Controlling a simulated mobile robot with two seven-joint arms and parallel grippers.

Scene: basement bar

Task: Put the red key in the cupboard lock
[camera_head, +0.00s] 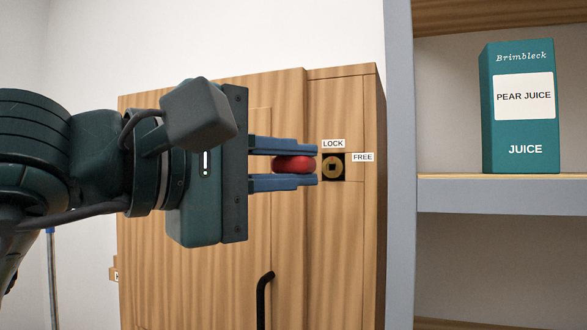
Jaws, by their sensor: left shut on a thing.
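My left gripper (316,165) reaches in from the left with its two blue fingers shut on the red key (292,165). Only the key's rounded red part shows between the fingers; its shaft cannot be made out. The wooden cupboard (340,270) is closed. Whether the key touches the lock cannot be told. My right gripper is not in view.
A black door handle (264,295) stands below the gripper on the cupboard door. To the right, a grey-framed shelf (500,197) holds a teal pear juice carton (517,110).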

